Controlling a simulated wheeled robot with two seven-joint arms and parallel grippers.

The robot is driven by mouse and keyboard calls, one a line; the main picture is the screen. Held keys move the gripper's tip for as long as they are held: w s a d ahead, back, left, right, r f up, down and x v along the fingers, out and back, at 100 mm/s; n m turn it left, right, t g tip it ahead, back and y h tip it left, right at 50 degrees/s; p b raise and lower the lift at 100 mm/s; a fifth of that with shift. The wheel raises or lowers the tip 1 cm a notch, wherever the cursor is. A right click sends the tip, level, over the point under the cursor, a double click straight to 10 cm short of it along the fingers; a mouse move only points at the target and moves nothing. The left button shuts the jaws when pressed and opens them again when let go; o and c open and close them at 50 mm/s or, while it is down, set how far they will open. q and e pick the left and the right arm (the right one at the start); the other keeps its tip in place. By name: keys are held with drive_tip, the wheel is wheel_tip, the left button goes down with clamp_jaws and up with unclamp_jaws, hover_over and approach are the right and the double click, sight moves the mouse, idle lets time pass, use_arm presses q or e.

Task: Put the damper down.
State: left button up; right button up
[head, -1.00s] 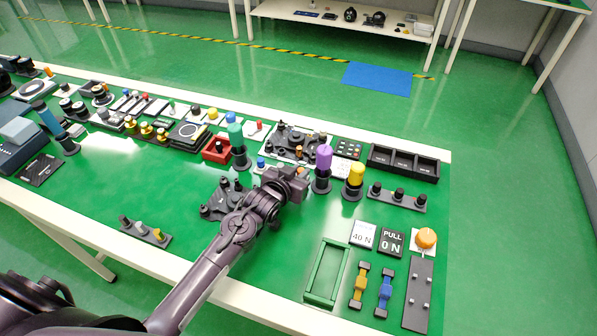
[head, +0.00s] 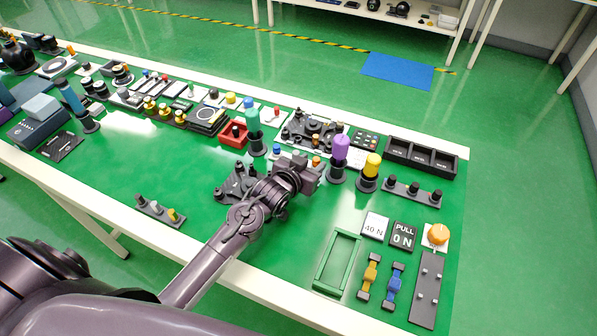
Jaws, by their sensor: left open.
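My left gripper (head: 314,171) is over the table, just left of the purple cylinder (head: 340,148) in its dark round stand. The gripper is open and I see nothing held in it, though the fingertips are small and dark here. I cannot tell for certain which thing is the damper. A yellow bar with black ends (head: 369,277) and a blue one (head: 394,286) lie side by side at the front right. A yellow cylinder (head: 372,164) and a teal one (head: 252,118) stand upright in dark bases. My right gripper is not in view.
A green open frame (head: 338,261) lies left of the bars, and a grey plate (head: 427,290) lies right of them. Signs and an orange knob (head: 438,233) are behind. A black divided tray (head: 420,157) sits at the far right. The green tabletop (head: 150,180) is largely bare at left centre.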

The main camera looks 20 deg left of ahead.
use_arm(q)
drive_tip(key=v, duration=1)
